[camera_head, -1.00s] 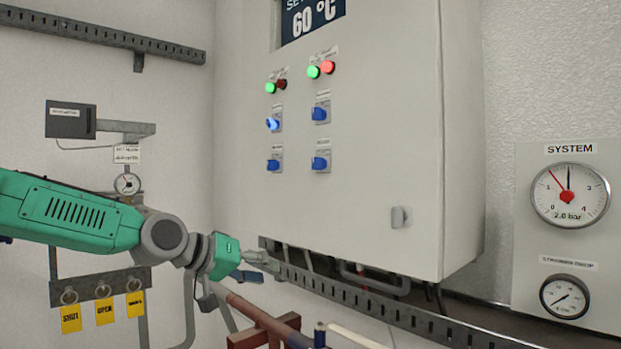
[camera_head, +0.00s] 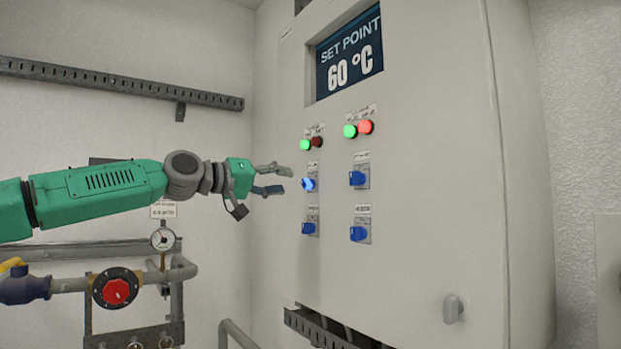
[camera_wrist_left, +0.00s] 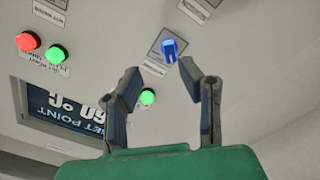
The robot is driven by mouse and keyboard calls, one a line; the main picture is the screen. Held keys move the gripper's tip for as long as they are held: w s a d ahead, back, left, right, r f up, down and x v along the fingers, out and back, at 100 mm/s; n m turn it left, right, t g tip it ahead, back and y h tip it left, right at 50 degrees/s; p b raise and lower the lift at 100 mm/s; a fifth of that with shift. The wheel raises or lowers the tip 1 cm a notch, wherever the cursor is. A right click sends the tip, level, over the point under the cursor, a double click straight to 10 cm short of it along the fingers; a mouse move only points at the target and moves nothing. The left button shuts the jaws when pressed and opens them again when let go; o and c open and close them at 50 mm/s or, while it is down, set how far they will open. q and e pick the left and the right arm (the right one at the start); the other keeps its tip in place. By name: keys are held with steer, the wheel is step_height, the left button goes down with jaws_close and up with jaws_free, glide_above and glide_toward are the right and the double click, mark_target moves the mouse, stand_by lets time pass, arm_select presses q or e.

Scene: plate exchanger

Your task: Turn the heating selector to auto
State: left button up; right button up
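The grey control cabinet (camera_head: 420,130) carries several blue selector knobs. One selector knob (camera_head: 308,184), upper left of the group, is lit brighter blue; the labels are too small to read in the head view. My left gripper (camera_head: 287,180) is open and empty, just left of this lit knob and apart from it. In the left wrist view the lit knob (camera_wrist_left: 169,48) lies ahead of the gap between the fingertips (camera_wrist_left: 160,75), with no contact visible. The other knobs (camera_head: 357,178) stand to its right and below. My right gripper is not in view.
Green and red lamps (camera_head: 357,129) sit above the knobs, under a display (camera_head: 349,54) reading 60 °C. A cabinet latch (camera_head: 453,309) sticks out low on the right. Pipes with a red-knobbed valve (camera_head: 116,291) and a gauge (camera_head: 163,239) are at lower left.

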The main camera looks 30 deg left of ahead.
mark_target(302, 183)
arm_select(q)
steer(key=x, duration=0.2)
steer(key=p+x, duration=0.1)
steer(key=x, duration=0.2)
steer(key=a+p+x, duration=0.1)
steer(key=x, duration=0.1)
steer(key=shift+w+f, duration=0.2)
steer(key=shift+w, duration=0.35)
steer(key=shift+w+d, duration=0.25)
steer(key=shift+d, duration=0.1)
steer(key=shift+s+a, duration=0.15)
steer(key=shift+a, duration=0.1)
jaws_close()
steer(key=shift+s+a, duration=0.1)
steer(key=shift+a, duration=0.25)
steer(key=shift+r, duration=0.15)
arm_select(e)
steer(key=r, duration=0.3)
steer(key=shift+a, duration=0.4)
